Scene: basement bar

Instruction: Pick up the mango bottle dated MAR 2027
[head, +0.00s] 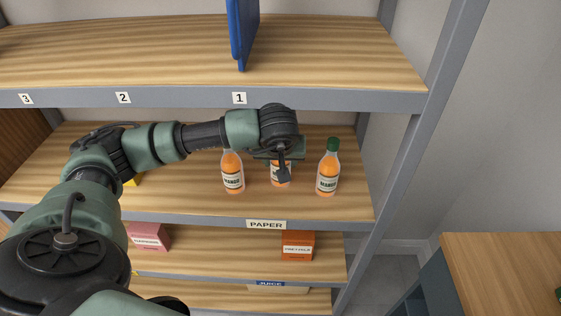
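Three orange mango bottles stand upright on the shelf labelled PAPER: a left one (232,174), a middle one (280,178) and a right one (328,174) with a green cap. Each has a white MANGO label; no date is readable at this size. My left gripper (283,172) is at the middle bottle, in front of and over its upper part. It hides that bottle's top, and I cannot tell whether its fingers are closed on it. The left bottle's top is partly behind my arm. My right gripper is not in view.
The upper shelf edge (330,99) runs close above my arm, with a blue object (242,32) standing on that shelf. A grey post (405,150) bounds the right. Lower shelves hold a pink box (150,235) and an orange-red box (298,244). A wooden counter (505,262) stands right.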

